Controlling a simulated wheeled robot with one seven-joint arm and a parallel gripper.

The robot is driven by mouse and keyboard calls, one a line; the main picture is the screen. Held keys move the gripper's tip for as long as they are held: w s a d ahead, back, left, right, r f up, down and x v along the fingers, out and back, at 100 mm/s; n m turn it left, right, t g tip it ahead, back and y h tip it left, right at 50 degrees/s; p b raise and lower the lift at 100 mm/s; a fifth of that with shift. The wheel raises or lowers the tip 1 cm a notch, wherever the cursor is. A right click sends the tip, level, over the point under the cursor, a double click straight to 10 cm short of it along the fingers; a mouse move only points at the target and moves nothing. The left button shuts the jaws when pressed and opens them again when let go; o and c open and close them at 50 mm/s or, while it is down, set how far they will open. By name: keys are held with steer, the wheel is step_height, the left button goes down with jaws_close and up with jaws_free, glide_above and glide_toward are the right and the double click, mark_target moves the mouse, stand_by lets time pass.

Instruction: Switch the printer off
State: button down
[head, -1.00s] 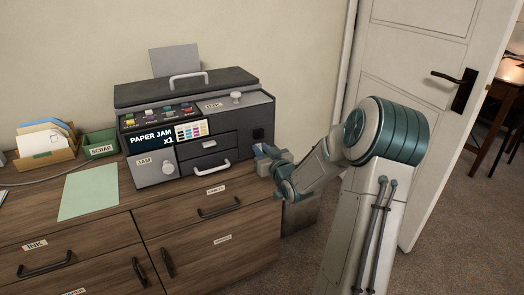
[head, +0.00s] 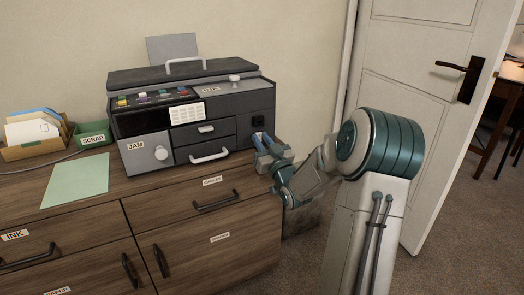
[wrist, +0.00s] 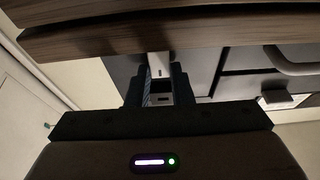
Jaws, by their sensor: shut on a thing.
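The dark grey printer (head: 190,78) stands on the wooden cabinet, and its display (head: 148,120) is dark. A small black square (head: 257,130) is set at the right end of its front. My gripper (head: 262,145) is at the printer's lower right front corner, just below that square. In the wrist view my gripper (wrist: 158,88) has its two dark fingers around a small pale part (wrist: 158,66) with a dark mark, against the printer's dark front. The fingers are close together on it. I cannot tell exactly what this part is, and the head view hides the contact.
The cabinet top (head: 115,178) carries a green sheet (head: 75,181), a green scrap bin (head: 94,134) and a letter holder (head: 34,146) on the left. Drawer handles (head: 217,201) stick out in front. A white door (head: 415,100) stands at the right, with open floor before it.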

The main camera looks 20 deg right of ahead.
steer(key=shift+f+t+b, duration=0.35)
steer(key=shift+t+b, duration=0.05)
steer(key=shift+b, duration=0.4)
steer(key=shift+r, duration=0.2)
steer(key=c, duration=1.3)
jaws_free()
steer(key=shift+s, duration=0.15)
steer(key=v, duration=0.4)
steer(key=p+v, duration=0.1)
steer(key=v, duration=0.8)
steer(key=shift+s+f+p, duration=0.2)
steer(key=shift+f+p, duration=0.15)
steer(key=shift+r, duration=0.1)
